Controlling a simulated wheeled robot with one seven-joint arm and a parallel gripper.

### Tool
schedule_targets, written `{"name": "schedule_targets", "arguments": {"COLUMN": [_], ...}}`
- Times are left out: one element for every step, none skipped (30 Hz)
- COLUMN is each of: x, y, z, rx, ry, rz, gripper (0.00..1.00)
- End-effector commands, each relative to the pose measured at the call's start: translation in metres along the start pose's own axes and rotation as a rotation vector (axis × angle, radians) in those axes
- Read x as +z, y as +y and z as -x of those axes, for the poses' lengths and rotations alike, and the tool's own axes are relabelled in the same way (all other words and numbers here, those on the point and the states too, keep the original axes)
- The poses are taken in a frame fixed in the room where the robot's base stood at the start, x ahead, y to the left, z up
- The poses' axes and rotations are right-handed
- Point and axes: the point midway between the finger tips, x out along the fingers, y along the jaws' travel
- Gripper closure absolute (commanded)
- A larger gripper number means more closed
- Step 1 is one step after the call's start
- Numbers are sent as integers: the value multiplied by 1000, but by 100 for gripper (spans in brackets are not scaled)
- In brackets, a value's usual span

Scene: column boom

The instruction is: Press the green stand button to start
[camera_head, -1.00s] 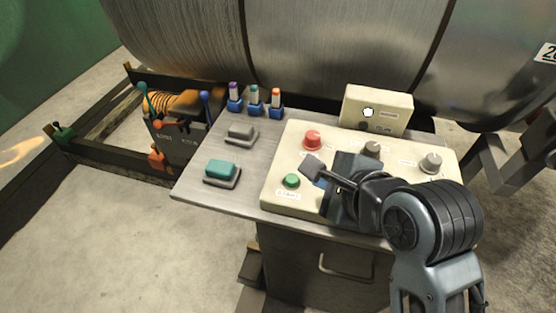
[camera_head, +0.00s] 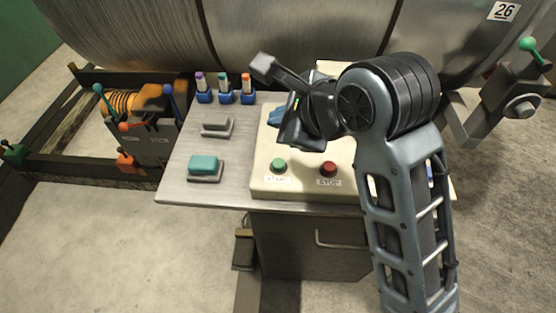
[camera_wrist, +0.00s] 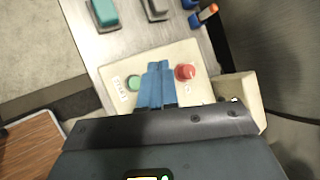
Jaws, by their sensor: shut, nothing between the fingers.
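The green button (camera_head: 279,165) sits at the front left of a cream control panel (camera_head: 262,182), above a label that seems to read START. In the wrist view the green button (camera_wrist: 133,82) is partly beside the blue fingers. My gripper (camera_head: 274,118) is over the panel's back left part, behind the green button in the head view. Its blue fingers (camera_wrist: 154,68) are shut and empty, between the green button and a red knob (camera_wrist: 185,72). The wrist view shows no clear contact. My arm hides the panel's back and right parts in the head view.
A red STOP button (camera_head: 329,169) is right of the green one. A teal block (camera_head: 203,164), a grey block (camera_head: 217,126) and coloured markers (camera_head: 226,88) stand on the metal table (camera_head: 177,188). A large metal drum (camera_head: 280,40) is behind. The table's front left is clear.

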Motion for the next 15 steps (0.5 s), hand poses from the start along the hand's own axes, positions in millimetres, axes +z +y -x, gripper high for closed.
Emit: {"name": "schedule_targets", "arguments": {"x": [-3,-4,-5,-6,-7,-9,-10,-12,-14,-15,-16,-18,-20,-21,-23], "y": [2,3,5,6,7,9,10,12,14,15,17,18,20,21,22], "z": [-4,-5,-7,-8,-10,-12,-14,-16,-19,-21,-23,-25,-27,-29,-31], "rx": [0,-1,-1,-1,-1,-1,-1,-1,-1,-1,-1,-1,-1,-1,-2], "ry": [0,0,0,0,0,0,-1,-1,-1,-1,-1,0,0,0,0], "rz": [0,0,0,0,0,0,1,1,1,1,2,2,2,2,1], "gripper": [100,100,100,100,100,100,100,100,100,100,100,100,100,100,100]}}
